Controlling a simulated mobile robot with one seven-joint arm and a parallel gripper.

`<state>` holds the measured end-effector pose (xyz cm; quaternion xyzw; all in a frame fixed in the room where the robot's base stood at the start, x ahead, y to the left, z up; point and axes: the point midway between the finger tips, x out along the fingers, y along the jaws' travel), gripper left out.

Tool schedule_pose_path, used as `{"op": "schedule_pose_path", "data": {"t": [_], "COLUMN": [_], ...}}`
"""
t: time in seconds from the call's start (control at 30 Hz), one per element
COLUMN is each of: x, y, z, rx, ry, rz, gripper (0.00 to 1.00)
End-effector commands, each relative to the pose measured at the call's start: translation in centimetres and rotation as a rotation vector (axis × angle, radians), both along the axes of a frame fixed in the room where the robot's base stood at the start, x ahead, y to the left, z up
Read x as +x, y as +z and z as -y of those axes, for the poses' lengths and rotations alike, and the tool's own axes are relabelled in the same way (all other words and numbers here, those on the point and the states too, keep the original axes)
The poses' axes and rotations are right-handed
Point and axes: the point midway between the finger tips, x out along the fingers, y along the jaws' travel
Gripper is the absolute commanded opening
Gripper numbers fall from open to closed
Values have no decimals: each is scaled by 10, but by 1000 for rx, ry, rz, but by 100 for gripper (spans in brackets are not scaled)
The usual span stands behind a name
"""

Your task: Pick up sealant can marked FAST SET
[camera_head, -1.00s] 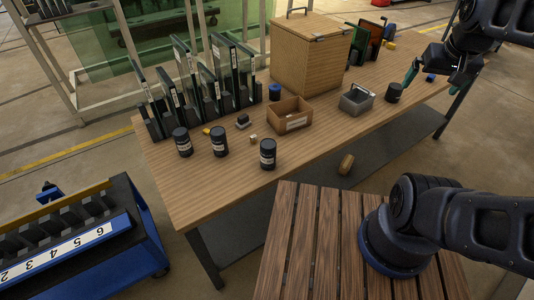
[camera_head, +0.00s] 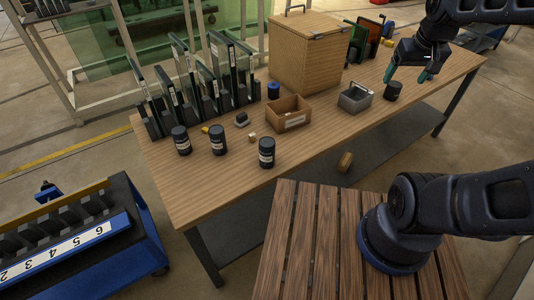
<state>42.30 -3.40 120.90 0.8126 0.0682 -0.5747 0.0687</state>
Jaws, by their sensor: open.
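Several dark cans with pale labels stand upright on the wooden workbench (camera_head: 330,125). Three are at its left part: one can (camera_head: 181,140), a second can (camera_head: 217,140) and a third can (camera_head: 266,152) nearer the front edge. A fourth dark can (camera_head: 393,91) stands at the right part. The label print is too small to read, so I cannot tell which is marked FAST SET. My gripper (camera_head: 406,76) is open and empty, with its teal fingers pointing down over the right part, close to the fourth can. I cannot tell whether it touches that can.
A grey metal caddy (camera_head: 355,98) stands left of the fourth can, with an open wooden box (camera_head: 289,115) further left. A large wooden chest (camera_head: 310,55) and racked glass panels (camera_head: 215,75) line the back. A blue cart (camera_head: 80,235) stands at lower left.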

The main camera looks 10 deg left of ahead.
Motion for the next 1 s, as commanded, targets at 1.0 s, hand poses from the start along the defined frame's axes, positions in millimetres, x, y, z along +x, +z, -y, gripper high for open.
{"op": "schedule_pose_path", "data": {"t": [1.0], "x": [25], "y": [-169], "z": [-301], "rx": [-171], "ry": [859], "rz": [-235], "gripper": [79]}}
